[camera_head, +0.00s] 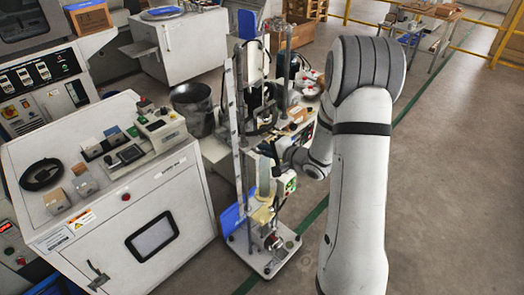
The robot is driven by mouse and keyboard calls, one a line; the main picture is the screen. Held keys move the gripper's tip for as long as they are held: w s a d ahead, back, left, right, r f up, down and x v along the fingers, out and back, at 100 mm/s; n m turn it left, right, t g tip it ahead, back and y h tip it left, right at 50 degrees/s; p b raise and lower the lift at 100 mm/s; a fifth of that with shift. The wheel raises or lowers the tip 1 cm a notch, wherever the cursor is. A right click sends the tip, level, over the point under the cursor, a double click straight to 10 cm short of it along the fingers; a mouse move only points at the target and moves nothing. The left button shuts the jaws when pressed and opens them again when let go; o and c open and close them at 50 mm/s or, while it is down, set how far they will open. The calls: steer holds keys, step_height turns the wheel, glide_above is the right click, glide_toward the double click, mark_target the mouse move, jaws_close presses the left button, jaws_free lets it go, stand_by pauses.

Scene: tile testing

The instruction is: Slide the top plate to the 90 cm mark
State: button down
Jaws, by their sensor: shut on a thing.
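A tall test stand (238,185) with a pale upright scale rises from a white base plate in the middle of the view. The scale's marks are too small to read. The top plate (258,135) appears as a small dark cross-piece partway up the stand, partly hidden among other parts. My gripper (275,150) reaches in from the right at this height and is shut on it. The fingertips are small and partly hidden, so the exact grip cannot be made out. My white arm covers the area right of the stand.
A white control cabinet (160,200) stands close on the left. A dark bucket (194,108) and a cluttered bench (298,125) are behind the stand. A white machine (180,50) is farther back. The grey floor (455,190) on the right is clear.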

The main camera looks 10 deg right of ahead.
steer(key=shift+r, duration=0.1)
step_height(320, 180, up, 6)
steer(key=p, duration=0.6)
steer(key=shift+p, duration=0.3)
step_height(320, 180, up, 6)
steer(key=p, duration=0.6)
stand_by(0.5)
step_height(320, 180, up, 6)
steer(key=p, duration=0.6)
steer(key=c, duration=1.6)
jaws_free()
steer(key=shift+f, duration=0.2)
steer(key=shift+o, duration=0.2)
